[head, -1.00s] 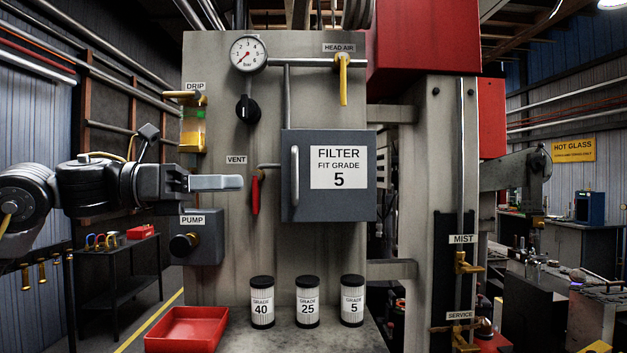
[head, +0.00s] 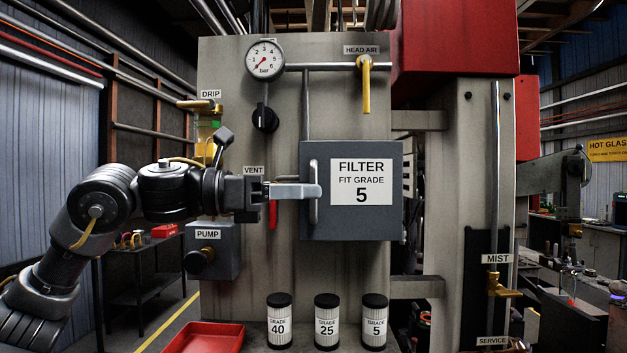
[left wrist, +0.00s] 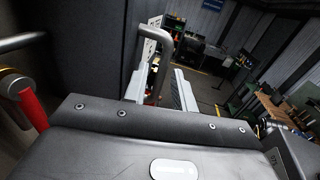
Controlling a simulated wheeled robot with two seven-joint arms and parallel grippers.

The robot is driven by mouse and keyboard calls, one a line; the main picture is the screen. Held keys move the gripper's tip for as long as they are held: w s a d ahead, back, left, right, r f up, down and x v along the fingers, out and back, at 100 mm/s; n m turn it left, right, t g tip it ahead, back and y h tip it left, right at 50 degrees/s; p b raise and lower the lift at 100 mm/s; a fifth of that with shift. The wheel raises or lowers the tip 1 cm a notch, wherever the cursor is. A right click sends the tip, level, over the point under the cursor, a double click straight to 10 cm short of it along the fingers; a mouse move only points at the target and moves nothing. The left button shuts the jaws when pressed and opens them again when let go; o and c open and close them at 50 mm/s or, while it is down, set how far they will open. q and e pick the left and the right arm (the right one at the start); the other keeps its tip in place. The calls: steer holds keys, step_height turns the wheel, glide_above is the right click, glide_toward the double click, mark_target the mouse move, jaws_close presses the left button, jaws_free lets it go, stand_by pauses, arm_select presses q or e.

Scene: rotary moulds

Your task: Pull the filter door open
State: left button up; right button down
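The filter door (head: 325,218) is a dark grey panel with a white label reading "FILTER FIT GRADE 5". It looks closed. Its upright metal handle (head: 313,166) is on the door's left side and also shows in the left wrist view (left wrist: 162,68). My right gripper is out of view.
A red vent lever (head: 272,214) hangs just left of the door, near my left gripper, and shows in the left wrist view (left wrist: 34,110). Below stand filter cartridges marked 40 (head: 280,325), 25 (head: 327,325) and 5 (head: 374,325), beside a red tray (head: 205,340).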

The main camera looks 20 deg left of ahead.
mark_target(352, 192)
arm_select(q)
steer(key=shift+x, duration=1.1)
jaws_close()
